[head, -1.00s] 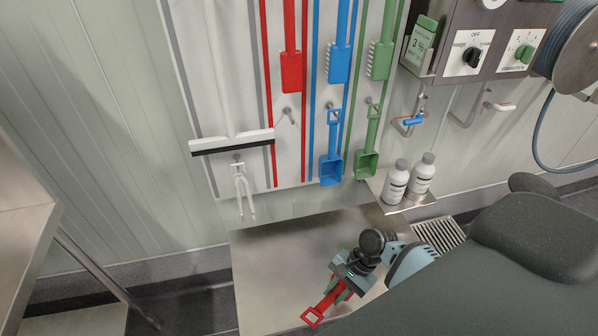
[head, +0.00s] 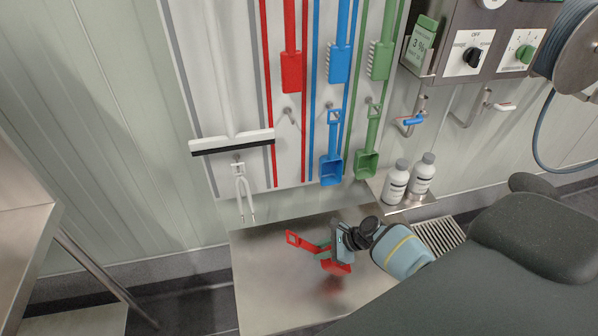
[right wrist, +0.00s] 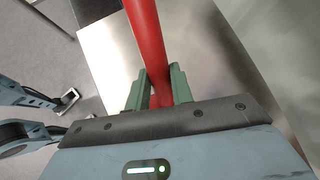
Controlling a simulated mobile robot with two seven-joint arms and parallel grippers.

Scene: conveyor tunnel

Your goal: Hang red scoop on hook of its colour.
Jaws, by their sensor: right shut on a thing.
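The red scoop (head: 300,241) is held in my right gripper (head: 324,251) above the steel surface. Its handle, with a square loop at the end, points up and left, and its red pan (head: 337,267) hangs below the fingers. In the right wrist view the green fingers (right wrist: 158,88) are shut around the red shaft (right wrist: 147,40). An empty metal hook (head: 288,114) sits between the red stripes on the wall board, under a red brush (head: 291,72). The scoop is below and apart from this hook.
A blue scoop (head: 331,168) and a green scoop (head: 367,160) hang right of the empty hook. A squeegee (head: 231,142) and a white forked tool (head: 241,190) hang left. Two bottles (head: 397,182) stand on a small shelf at right. The steel surface (head: 265,290) is clear.

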